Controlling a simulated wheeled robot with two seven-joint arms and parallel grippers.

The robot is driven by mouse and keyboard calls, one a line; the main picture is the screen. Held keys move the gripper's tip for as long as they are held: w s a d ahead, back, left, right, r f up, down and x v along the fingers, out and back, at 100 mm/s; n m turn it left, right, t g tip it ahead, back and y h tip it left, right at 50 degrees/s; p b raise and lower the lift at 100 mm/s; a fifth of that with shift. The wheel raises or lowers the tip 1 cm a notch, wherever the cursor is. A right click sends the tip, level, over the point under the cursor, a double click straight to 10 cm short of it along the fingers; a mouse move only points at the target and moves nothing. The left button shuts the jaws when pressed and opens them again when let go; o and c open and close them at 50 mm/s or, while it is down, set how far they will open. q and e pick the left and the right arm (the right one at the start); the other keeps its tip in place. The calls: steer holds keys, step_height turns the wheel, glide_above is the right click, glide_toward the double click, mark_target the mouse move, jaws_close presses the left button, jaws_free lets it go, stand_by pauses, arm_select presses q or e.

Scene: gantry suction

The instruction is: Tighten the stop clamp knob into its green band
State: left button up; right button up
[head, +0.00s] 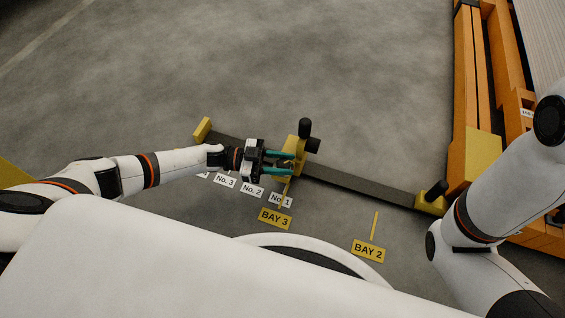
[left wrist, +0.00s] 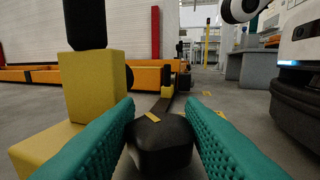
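The yellow stop clamp (head: 298,152) sits on a dark floor rail, with a black post on top. In the left wrist view its yellow block (left wrist: 92,88) stands left of the fingers. The black knob (left wrist: 160,145), with a yellow mark on its top, sits between my teal fingers. My left gripper (head: 287,163) reaches the clamp from the left. Its fingers (left wrist: 160,108) lie along both sides of the knob and appear to touch it. I see no green band in either view. My right gripper is out of view; only my right arm shows.
The dark rail (head: 360,184) runs between yellow end blocks, with a black peg at the right one. Floor labels BAY 3 (head: 275,218) and BAY 2 (head: 368,251) lie in front. An orange frame (head: 467,80) stands at the right. The floor behind the rail is clear.

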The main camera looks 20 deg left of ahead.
arm_select(q)
steer(key=o, duration=0.4)
steer(key=shift+s+a, duration=0.1)
steer(key=shift+a, duration=0.25)
steer(key=shift+p+v, duration=1.55)
steer(key=shift+v, duration=4.15)
